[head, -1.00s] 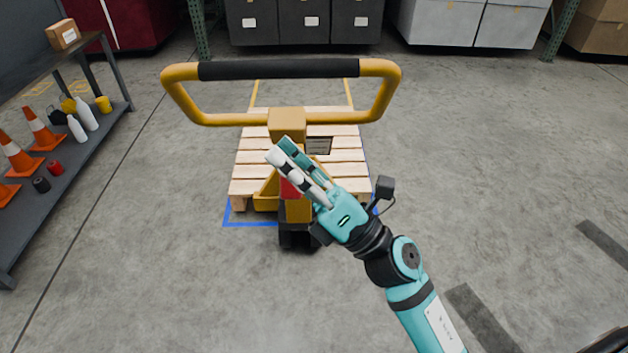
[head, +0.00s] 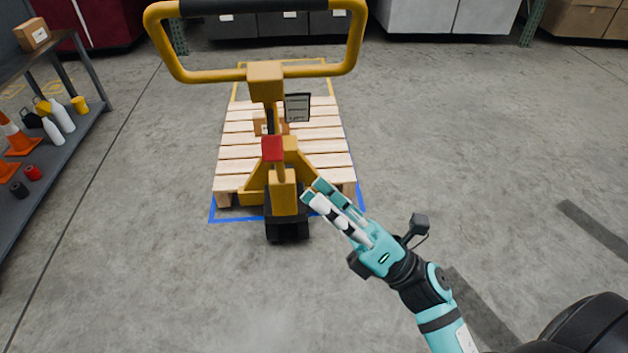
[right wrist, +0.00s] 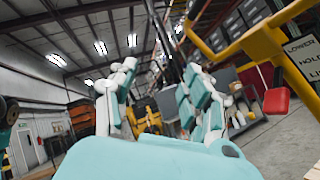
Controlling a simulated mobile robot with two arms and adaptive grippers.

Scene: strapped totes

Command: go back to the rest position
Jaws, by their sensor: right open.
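My right gripper (head: 318,192) is open and empty in the head view, in front of and to the right of the yellow pallet jack (head: 283,190). Its fingers point up and left, close to the jack's lower body; I cannot tell the exact gap. In the right wrist view the fingers (right wrist: 160,95) stand apart with nothing between them. The jack's handle (head: 352,45) stands upright at the top of the head view. My left gripper is not in view.
A wooden pallet (head: 235,153) lies behind the jack inside blue and yellow floor tape. A dark shelf (head: 60,160) with cones and bottles stands at the left. Grey and dark totes (head: 440,15) line the back.

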